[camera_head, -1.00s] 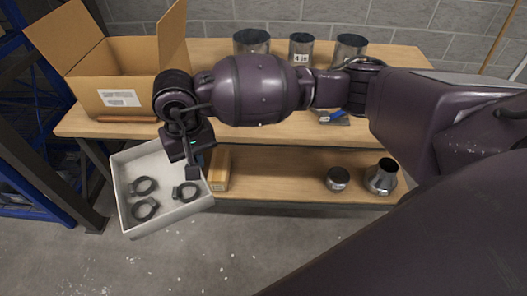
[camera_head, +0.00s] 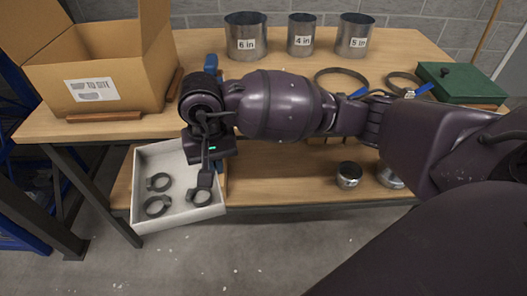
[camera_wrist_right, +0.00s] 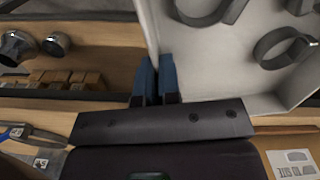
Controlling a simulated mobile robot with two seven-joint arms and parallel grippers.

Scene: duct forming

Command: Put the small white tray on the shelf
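The small white tray (camera_head: 178,219) is at the left end of the lower wooden shelf (camera_head: 285,180) in the head view, and looks roughly level. It holds a few dark ring clamps (camera_head: 158,205). My right gripper (camera_head: 206,181) reaches down at the tray's right side. In the right wrist view, its blue fingers (camera_wrist_right: 157,82) are close together on the wall of the tray (camera_wrist_right: 225,75). The tray overlaps the shelf end in the picture; I cannot tell whether its underside touches the shelf. My left gripper is out of view.
The tabletop above carries an open cardboard box (camera_head: 95,85), metal cylinders (camera_head: 301,37) and a green case (camera_head: 462,82). Wooden blocks (camera_wrist_right: 60,78) stand on the shelf beside the tray. A small metal duct part (camera_head: 348,175) sits further right. A table leg (camera_head: 100,195) stands left.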

